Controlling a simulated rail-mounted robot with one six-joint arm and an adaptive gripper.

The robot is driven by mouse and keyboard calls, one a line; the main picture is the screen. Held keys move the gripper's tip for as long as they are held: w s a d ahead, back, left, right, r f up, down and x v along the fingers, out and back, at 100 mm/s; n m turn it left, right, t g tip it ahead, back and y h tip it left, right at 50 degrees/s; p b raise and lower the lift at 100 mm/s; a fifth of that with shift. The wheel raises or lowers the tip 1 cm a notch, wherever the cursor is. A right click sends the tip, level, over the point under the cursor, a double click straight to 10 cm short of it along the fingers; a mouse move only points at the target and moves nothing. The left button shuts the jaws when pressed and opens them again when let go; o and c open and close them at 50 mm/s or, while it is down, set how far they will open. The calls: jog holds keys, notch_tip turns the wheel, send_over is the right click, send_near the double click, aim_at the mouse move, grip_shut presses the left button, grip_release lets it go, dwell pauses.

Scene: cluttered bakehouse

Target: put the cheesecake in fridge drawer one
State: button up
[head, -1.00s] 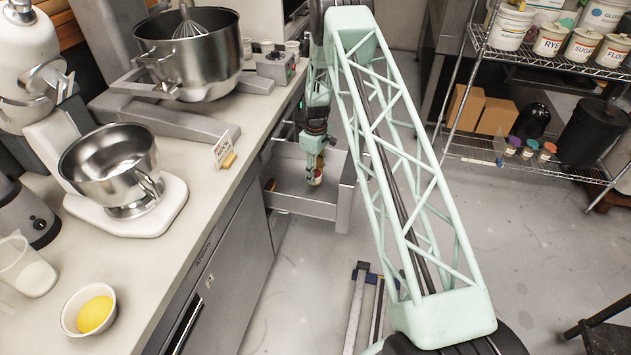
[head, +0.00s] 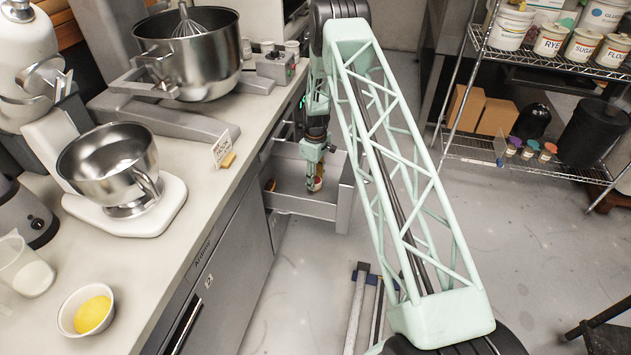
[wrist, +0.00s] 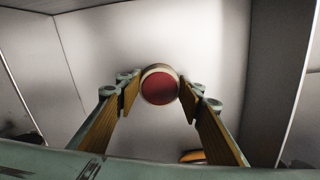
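The cheesecake (wrist: 160,87) is a small round thing with a dark red top and pale rim in the wrist view. In the head view my gripper (head: 315,184) points down inside the open grey fridge drawer (head: 300,204), under the counter. A bit of the cheesecake (head: 319,182) shows beside the fingers. Whether it touches the drawer floor I cannot tell.
An orange item (wrist: 192,156) lies in the drawer near its left side. The counter (head: 190,185) beside it holds mixers, a bowl of yellow filling (head: 88,310) and a small sign (head: 222,150). A wire shelf (head: 530,160) stands at right.

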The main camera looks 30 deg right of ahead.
jog(key=shift+o, duration=0.8)
jog(key=shift+f, duration=0.15)
jog(key=o, duration=0.5)
jog(key=shift+c, duration=0.2)
notch_tip(320, 180, up, 12)
jog(key=p, duration=0.2)
jog(key=shift+r, duration=0.3)
